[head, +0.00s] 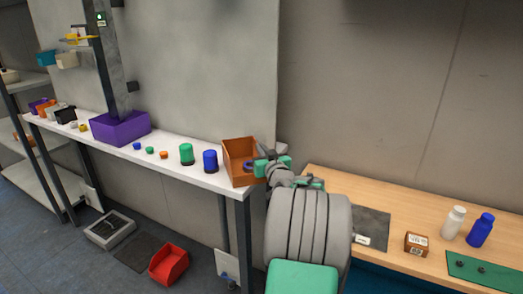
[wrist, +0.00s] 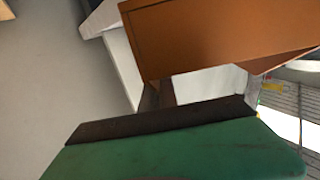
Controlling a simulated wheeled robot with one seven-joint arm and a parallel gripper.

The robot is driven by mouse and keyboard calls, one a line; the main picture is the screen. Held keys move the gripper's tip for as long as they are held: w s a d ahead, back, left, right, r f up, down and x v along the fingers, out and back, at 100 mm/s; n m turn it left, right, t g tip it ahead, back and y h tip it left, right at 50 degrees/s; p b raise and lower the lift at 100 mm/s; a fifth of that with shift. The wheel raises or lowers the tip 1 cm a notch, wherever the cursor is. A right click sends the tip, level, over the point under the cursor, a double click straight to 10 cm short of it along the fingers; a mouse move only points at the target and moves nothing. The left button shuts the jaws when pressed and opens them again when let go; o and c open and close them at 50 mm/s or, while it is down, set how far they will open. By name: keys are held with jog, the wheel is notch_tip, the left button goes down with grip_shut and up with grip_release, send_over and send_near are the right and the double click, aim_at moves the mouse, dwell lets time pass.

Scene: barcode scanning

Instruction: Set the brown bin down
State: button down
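The brown bin (head: 240,150) is at the right end of the white table, open side facing the camera, with something blue inside it. Whether its base touches the tabletop or hangs just above is hard to tell. My gripper (head: 264,168) is at the bin's right side, overlapping its edge. In the wrist view the bin (wrist: 215,38) fills the upper right, beyond a green finger with a dark pad (wrist: 165,128). A light gap shows between most of the pad and the bin. The other finger is not clearly visible, so the grip is unclear.
The white table (head: 185,168) also bears a blue cup (head: 210,161), a green cup (head: 187,154), small coloured pieces and a purple box (head: 120,127). A wooden table (head: 380,207) stands at right with bottles (head: 453,222). A red bin (head: 169,265) lies on the floor.

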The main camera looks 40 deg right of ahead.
jog(key=c, duration=1.6)
grip_release()
jog(key=shift+c, duration=0.2)
